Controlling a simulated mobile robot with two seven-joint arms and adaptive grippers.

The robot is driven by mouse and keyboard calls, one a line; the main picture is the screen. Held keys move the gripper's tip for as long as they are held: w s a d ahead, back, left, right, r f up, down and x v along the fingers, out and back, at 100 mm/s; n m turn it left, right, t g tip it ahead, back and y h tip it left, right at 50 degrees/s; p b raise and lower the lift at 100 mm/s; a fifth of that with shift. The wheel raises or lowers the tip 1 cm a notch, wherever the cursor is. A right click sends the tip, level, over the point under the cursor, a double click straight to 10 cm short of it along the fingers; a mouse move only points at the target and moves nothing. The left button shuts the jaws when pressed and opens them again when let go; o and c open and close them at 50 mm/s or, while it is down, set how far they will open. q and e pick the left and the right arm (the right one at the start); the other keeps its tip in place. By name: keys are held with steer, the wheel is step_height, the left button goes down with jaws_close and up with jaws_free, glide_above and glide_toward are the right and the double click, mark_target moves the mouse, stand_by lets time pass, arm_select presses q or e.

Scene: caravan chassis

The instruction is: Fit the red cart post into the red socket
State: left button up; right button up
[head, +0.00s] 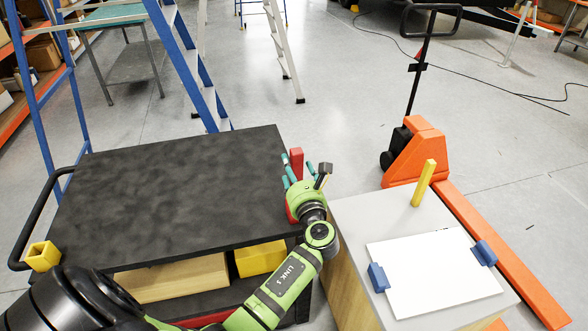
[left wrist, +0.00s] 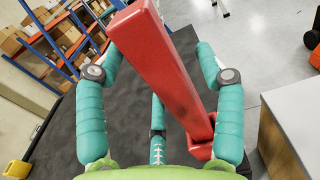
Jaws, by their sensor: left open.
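The red cart post (head: 297,160) stands at the right edge of the black cart top (head: 170,185), partly hidden by my left gripper (head: 309,176). In the left wrist view the post (left wrist: 160,60) runs between the teal fingers, with visible space on either side. My left gripper is open around the post. The red socket (head: 292,213) is at the cart's right edge, mostly covered by the gripper. In the left wrist view the socket (left wrist: 203,150) shows at the post's lower end. The post's foot meets it, but how deep it sits is hidden. My right gripper is not in view.
A yellow socket (head: 42,256) sits on the cart's left corner. A grey-topped cabinet (head: 350,214) stands close right, with an upright yellow post (head: 423,183) and a white panel (head: 430,272) with blue blocks. An orange pallet jack (head: 418,150) and a blue ladder (head: 190,65) stand behind.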

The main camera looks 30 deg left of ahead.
arm_select(q)
steer(key=v, duration=1.1)
steer(key=shift+d, duration=0.25)
steer(key=shift+s, duration=0.15)
steer(key=d+f+n+g+h+b, duration=0.1)
steer(key=d+f+h, duration=0.15)
steer(key=f, duration=0.75)
steer(key=d+f+h, duration=0.1)
steer(key=f+h, duration=0.2)
steer(key=f, duration=0.7)
steer(key=s+d+f+n+g+h+b, duration=0.1)
steer(key=s+f+n+g+h, duration=0.1)
steer(key=s+f, duration=0.5)
steer(key=s+d+f+n+g+h+b, duration=0.1)
steer(key=s+f+n+g+h, duration=0.15)
steer(key=f, duration=0.75)
steer(key=s+f+n+g+h, duration=0.1)
steer(key=s+f+n, duration=0.5)
steer(key=s, duration=0.4)
steer(key=s+f+n+g+h+b, duration=0.1)
steer(key=s+f+n+g, duration=0.1)
steer(key=s+f+n, duration=0.4)
steer(key=s+a+f+n+g+h+b, duration=0.1)
steer(key=s+f+n, duration=0.5)
steer(key=s, duration=0.9)
steer(key=shift+f+g+h, duration=0.3)
steer(key=shift+f+g, duration=0.35)
steer(key=shift+f, duration=0.2)
